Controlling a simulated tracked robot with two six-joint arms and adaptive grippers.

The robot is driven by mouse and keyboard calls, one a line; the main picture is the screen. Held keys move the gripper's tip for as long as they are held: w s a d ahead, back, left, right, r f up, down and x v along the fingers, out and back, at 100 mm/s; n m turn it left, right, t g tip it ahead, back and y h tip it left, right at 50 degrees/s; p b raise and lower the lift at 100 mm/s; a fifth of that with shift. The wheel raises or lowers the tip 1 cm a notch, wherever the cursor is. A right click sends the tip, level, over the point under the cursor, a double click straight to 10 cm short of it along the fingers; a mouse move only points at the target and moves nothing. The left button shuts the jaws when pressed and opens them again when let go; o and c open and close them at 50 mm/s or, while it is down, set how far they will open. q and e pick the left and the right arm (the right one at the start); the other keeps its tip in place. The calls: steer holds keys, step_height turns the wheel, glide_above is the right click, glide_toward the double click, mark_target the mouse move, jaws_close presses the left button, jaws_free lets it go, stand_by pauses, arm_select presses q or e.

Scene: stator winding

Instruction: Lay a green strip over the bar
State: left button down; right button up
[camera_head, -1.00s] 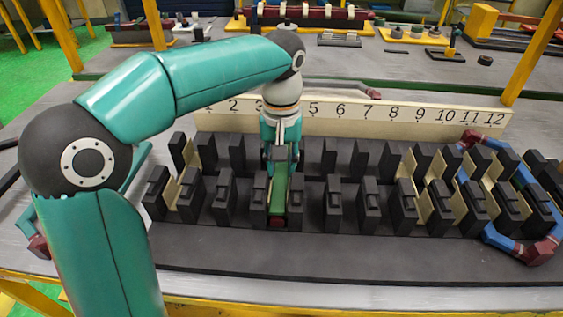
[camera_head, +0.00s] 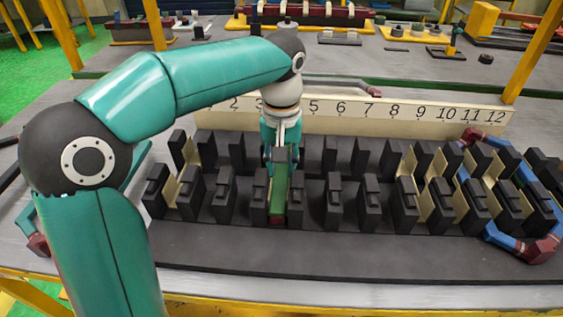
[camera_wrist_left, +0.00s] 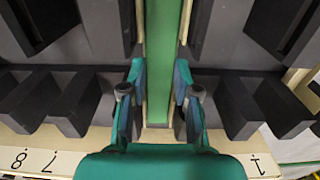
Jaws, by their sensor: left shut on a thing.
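A green strip (camera_head: 279,195) lies lengthwise in a slot between two dark blocks near number 4 of the rack. It also shows in the left wrist view (camera_wrist_left: 163,45), running between pale slot walls. My left gripper (camera_head: 280,158) points down over the strip's far part and is shut on it. In the left wrist view its two fingers (camera_wrist_left: 160,95) stand on either side of the strip. A dark red end (camera_head: 277,220), perhaps of the bar, shows just below the strip's near end. The rest of the bar is hidden. My right gripper is not in view.
The rack's dark blocks (camera_head: 333,203) stand in two rows, close on both sides. A pale number board (camera_head: 400,114) runs behind them. A blue coil with dark red corners (camera_head: 505,240) sits at the right end. The base's front strip (camera_head: 330,250) is clear.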

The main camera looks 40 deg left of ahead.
mark_target(282, 171)
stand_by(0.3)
arm_select(q)
steer(key=c, duration=0.8)
jaws_free()
steer(key=shift+o, duration=0.2)
steer(key=shift+r, duration=0.2)
steer(key=shift+r+p, duration=0.5)
steer(key=shift+p, duration=0.25)
steer(key=shift+r, duration=0.1)
step_height(282, 171, up, 8)
steer(key=p, duration=0.7)
steer(key=shift+f+p, duration=0.25)
steer(key=shift+p, duration=0.05)
